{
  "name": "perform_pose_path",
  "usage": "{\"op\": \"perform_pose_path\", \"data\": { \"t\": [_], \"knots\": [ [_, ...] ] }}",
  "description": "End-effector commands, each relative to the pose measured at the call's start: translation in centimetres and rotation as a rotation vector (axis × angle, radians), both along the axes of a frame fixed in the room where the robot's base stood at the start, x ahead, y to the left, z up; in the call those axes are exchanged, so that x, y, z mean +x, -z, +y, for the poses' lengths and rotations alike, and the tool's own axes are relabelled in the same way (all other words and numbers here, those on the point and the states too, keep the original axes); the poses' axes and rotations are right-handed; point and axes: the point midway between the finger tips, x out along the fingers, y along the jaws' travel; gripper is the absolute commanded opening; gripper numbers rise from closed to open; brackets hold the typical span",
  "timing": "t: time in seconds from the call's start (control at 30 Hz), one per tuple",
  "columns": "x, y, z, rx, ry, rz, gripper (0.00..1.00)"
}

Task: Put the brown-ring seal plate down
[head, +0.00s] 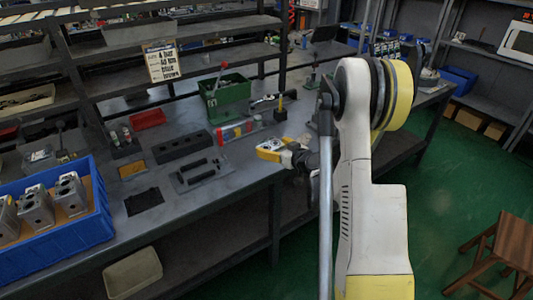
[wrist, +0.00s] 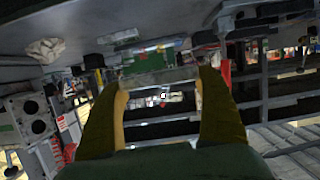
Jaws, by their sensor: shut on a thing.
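My gripper (head: 271,150) is at the bench's front edge in the head view, low and close to the bench top. In the wrist view the two fingers of my gripper (wrist: 163,82) are shut on a thin grey plate (wrist: 160,78), seen nearly edge-on between the fingertips. I take it for the seal plate; its brown ring does not show. In the head view the plate cannot be told apart from the gripper. Whether it touches the bench cannot be told.
On the bench (head: 105,243) lie a black square pad (head: 144,201), a grey plate with dark bars (head: 197,174) and a dark block (head: 183,147). A blue crate (head: 92,232) of grey valve blocks stands at left. A green crate (head: 228,90) stands behind.

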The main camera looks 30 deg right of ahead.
Motion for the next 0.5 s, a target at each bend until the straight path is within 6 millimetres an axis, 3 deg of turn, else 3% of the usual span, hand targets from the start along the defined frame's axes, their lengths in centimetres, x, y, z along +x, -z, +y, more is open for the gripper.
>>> {"op": "perform_pose_path", "data": {
  "t": [0.4,0.5],
  "knots": [
    [8.3,6.2,5.1,-0.002,-0.004,0.0,0.46],
    [8.2,8.0,4.9,0.0,0.0,0.0,0.46]
  ]
}}
